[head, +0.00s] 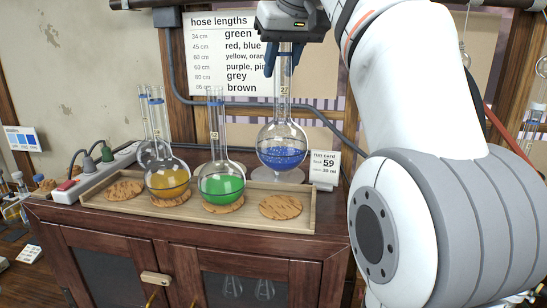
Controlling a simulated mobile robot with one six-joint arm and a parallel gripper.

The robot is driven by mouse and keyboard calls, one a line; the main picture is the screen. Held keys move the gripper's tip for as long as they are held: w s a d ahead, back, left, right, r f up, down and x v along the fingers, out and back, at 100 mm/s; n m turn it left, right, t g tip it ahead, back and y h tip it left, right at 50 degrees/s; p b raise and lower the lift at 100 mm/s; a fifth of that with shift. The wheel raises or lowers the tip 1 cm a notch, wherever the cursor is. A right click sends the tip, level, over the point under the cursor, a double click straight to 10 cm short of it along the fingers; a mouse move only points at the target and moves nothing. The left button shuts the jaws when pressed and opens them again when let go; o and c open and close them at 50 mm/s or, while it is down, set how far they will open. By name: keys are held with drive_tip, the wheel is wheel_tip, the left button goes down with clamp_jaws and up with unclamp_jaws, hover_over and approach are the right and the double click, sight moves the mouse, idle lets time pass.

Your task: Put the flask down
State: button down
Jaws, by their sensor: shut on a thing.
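A round-bottom flask (283,148) with blue liquid is upright in the head view, right of the other flasks. My gripper (277,62) is above it, with its fingers at the top of the long neck, shut on the flask. The flask's bottom appears just above or behind the back edge of the wooden tray (150,208); I cannot tell if it touches anything. An empty cork ring (287,207) lies at the tray's right end, in front of and below the flask. Another bare cork ring (125,190) lies at the left end.
A yellow flask (168,178) and a green flask (221,184) stand on cork rings in the tray, with a clear flask (150,150) behind. A run card (324,167) stands right of the blue flask. A power strip (85,180) lies left of the tray.

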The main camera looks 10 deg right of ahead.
sight(280, 111)
drive_tip(key=f, duration=0.2)
drive_tip(key=f+b, duration=0.1)
drive_tip(key=f, duration=0.1)
drive_tip(key=shift+s+a, duration=0.1)
drive_tip(key=shift+s, duration=0.2)
drive_tip(key=shift+w+f, duration=0.15)
drive_tip(key=shift+f, duration=2.2)
drive_tip(key=c, duration=1.1)
unclamp_jaws()
drive_tip(key=shift+f+b, duration=0.15)
drive_tip(key=shift+b, duration=0.15)
